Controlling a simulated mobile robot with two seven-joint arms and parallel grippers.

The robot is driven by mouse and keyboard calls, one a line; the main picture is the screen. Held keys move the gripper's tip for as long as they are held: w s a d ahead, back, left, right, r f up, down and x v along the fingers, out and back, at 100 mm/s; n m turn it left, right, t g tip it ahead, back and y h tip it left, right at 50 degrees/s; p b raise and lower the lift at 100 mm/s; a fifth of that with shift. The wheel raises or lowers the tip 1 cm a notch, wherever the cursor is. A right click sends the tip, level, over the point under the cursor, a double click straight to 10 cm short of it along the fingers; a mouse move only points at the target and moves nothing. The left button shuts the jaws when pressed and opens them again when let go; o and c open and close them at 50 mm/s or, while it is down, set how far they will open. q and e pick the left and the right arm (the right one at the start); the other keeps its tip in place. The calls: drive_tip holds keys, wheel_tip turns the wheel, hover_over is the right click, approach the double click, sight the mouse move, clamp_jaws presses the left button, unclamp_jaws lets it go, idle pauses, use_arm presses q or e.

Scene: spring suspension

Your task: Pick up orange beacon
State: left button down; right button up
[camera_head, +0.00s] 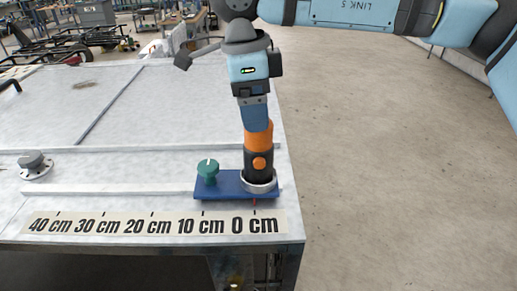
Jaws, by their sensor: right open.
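The orange beacon (258,137) stands upright near the right front of the table. It has an orange top, a dark body and a round orange knob on its front. Its base sits in a metal ring on a blue plate (230,190). My right gripper (256,126) points down from above, with its fingers at the beacon's top and hiding part of it. It is open; I cannot tell whether the fingers touch the beacon. My left gripper is not in view.
A teal knob (208,170) stands on the blue plate left of the beacon. A ruler strip (150,223) runs along the front of the table (180,100). A grey knob (33,163) sits at the left. Raised rails cross the tabletop. Open floor (390,180) lies right.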

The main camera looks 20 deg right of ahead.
sight(257, 144)
drive_tip(key=f+p, duration=0.1)
drive_tip(key=f, duration=0.1)
drive_tip(key=d+f, duration=0.1)
drive_tip(key=f, duration=0.1)
drive_tip(key=shift+w+p, duration=0.1)
drive_tip(key=shift+p, duration=0.3)
drive_tip(key=shift+f, duration=0.6)
drive_tip(key=c, duration=1.3)
